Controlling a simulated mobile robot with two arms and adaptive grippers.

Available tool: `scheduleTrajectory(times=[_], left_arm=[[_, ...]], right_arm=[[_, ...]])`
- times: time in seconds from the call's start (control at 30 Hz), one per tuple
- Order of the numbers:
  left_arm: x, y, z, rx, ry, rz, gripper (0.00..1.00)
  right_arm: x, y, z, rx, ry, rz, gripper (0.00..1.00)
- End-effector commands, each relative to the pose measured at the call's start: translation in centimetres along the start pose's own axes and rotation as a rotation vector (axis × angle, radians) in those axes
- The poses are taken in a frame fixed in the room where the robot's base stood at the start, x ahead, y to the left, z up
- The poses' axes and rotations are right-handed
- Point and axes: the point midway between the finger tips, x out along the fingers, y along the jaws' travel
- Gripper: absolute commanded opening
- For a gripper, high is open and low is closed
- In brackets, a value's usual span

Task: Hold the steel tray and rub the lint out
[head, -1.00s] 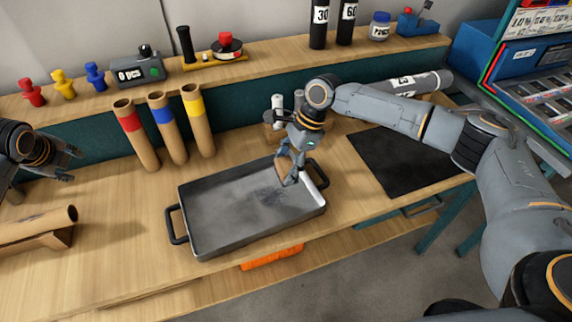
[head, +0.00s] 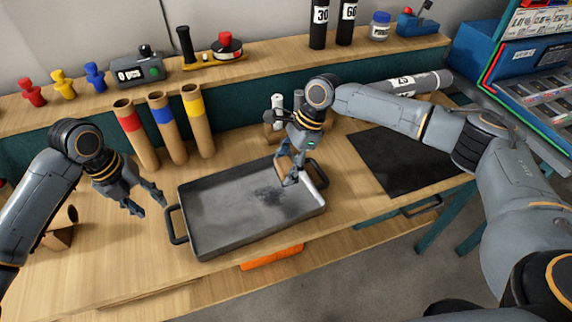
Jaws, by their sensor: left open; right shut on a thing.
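The steel tray (head: 225,222) is a shallow grey pan with black handles, sitting on the wooden bench. A dark smudge of lint (head: 268,194) lies on its floor, right of the middle. My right gripper (head: 289,178) is down at the tray's right end, beside the lint, shut on a small tool with a pale roll-like part (head: 312,182); the fingers hide much of it. My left gripper (head: 152,206) is open and empty, just left of the tray's left handle (head: 174,226) and apart from it.
Three cardboard tubes with red, blue and yellow bands (head: 166,126) stand behind the tray. A black mat (head: 395,165) lies to the right. A brown roll on a stand (head: 62,228) is partly hidden behind my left arm. An orange item (head: 272,257) sits below the front edge.

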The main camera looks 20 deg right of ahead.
Motion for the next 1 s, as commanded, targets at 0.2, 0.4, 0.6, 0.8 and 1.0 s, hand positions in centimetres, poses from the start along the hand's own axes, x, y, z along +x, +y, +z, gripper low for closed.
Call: scheduleTrajectory(times=[0.2, 0.4, 0.6, 0.8, 1.0], left_arm=[[3.4, 0.0, -0.1, -0.001, 0.001, 0.001, 0.41], [6.1, 0.0, 0.0, 0.0, 0.0, 0.0, 0.41], [7.7, 0.0, 0.1, -0.002, -0.002, 0.0, 0.41], [8.1, 0.0, 0.1, -0.001, -0.003, 0.0, 0.41], [8.1, 0.0, 0.1, -0.001, -0.002, 0.0, 0.39]], right_arm=[[0.0, 0.0, 0.0, 0.0, 0.0, 0.0, 0.36], [0.0, 0.0, 0.0, 0.0, 0.0, 0.0, 0.36], [0.0, 0.0, 0.0, 0.0, 0.0, 0.0, 0.36], [0.0, 0.0, 0.0, 0.0, 0.0, 0.0, 0.36], [0.0, 0.0, 0.0, 0.0, 0.0, 0.0, 0.36]])
